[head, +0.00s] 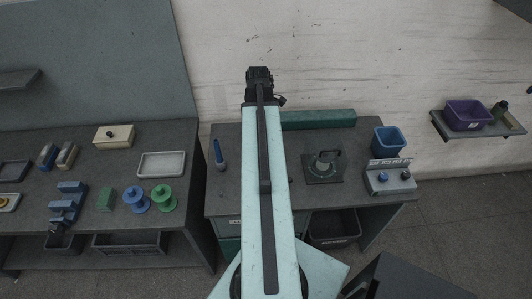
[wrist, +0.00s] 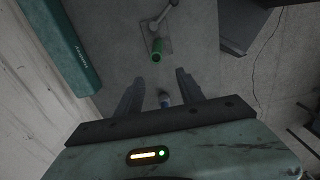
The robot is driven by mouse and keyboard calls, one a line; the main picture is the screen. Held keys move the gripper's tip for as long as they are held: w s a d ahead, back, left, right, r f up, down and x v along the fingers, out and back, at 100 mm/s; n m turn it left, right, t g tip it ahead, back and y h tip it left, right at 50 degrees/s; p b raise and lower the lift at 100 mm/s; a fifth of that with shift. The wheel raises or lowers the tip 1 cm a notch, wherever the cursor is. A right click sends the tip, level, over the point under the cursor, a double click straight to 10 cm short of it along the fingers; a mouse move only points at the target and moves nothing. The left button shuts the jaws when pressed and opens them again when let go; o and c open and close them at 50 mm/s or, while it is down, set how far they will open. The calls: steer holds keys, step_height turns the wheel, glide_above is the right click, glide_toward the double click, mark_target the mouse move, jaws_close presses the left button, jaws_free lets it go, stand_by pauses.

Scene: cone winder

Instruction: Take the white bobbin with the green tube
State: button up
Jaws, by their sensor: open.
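In the wrist view, a small cylinder with a bright green end (wrist: 157,50) stands on the grey table, beyond my fingertips and just below a metal plate with a handle. I cannot make out any white on it. My gripper (wrist: 160,74) is open and empty, its two dark fingers apart and short of the green cylinder. A small blue and pale object (wrist: 165,98) shows between the fingers, lower down, and does not appear gripped. In the head view my arm covers the middle of the right table, and I cannot make out the green cylinder there.
The right table holds a long green box (head: 318,119), the handled plate (head: 323,180), a blue bin (head: 388,141), a grey control box (head: 390,178) and a blue bottle-like object (head: 219,154). Blue (head: 136,200) and green (head: 163,198) spools stand on the left table.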

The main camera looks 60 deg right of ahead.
steer(key=shift+s+d+r, duration=0.1)
steer(key=shift+s+d, duration=0.55)
steer(key=shift+s, duration=0.2)
step_height(320, 180, down, 3)
steer(key=b, duration=0.2)
steer(key=shift+r+b, duration=0.1)
steer(key=shift+b, duration=0.3)
step_height(320, 180, down, 5)
steer(key=b, duration=0.5)
steer(key=shift+s+d, duration=0.15)
jaws_close()
